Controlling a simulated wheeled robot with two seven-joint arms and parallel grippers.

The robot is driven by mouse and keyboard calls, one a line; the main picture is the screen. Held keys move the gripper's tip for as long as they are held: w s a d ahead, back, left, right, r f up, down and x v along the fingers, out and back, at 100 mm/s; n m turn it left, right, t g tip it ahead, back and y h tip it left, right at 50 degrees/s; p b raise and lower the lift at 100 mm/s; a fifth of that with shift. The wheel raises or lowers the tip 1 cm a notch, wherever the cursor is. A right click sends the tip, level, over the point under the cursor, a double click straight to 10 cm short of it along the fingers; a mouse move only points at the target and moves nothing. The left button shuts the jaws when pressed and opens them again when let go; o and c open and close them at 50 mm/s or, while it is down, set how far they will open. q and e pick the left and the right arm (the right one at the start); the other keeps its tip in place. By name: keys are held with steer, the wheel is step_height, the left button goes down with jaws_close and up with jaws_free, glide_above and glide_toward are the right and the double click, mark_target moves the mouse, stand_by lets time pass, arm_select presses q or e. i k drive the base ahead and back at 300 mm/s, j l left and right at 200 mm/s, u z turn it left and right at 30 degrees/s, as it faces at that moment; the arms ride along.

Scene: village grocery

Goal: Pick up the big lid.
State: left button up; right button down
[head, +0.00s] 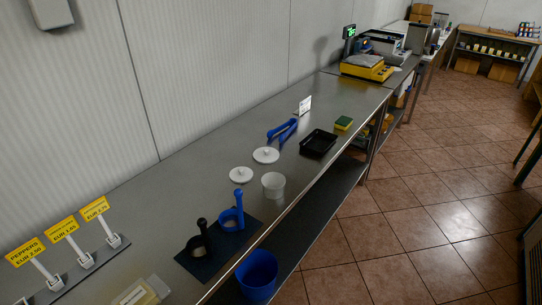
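Two round white lids with small knobs lie flat on the steel counter (165,195). The farther lid (258,158) looks the wider of the two, so it appears to be the big lid. The smaller lid (235,177) lies nearer and to its left, apart from it. A white tub (274,188) stands just to the right of the smaller lid. Neither of my grippers shows in the head view.
Blue tongs (283,130) lie just behind the big lid. A black tray (318,143) and a sponge (343,123) are to the right. A dark mat (208,265) holds a black and a blue handled cup nearer me.

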mark_target(266, 155)
steer(key=k+z, duration=0.15)
steer(key=z, duration=4.55)
steer(key=u, duration=1.8)
steer(key=j+u, duration=0.1)
steer(key=u, duration=0.35)
steer(key=i+u, duration=0.15)
steer(key=u, duration=0.3)
steer(key=i+j+u, duration=0.1)
steer(key=u, duration=0.35)
steer(key=i+u, duration=0.1)
steer(key=u, duration=0.4)
steer(key=i+u, duration=0.3)
steer(key=u, duration=0.15)
steer(key=i+l+u, duration=0.2)
steer(key=u, duration=0.2)
steer(key=i+l+u, duration=0.25)
steer(key=u, duration=0.2)
steer(key=i+l+u, duration=0.25)
steer(key=u, duration=0.2)
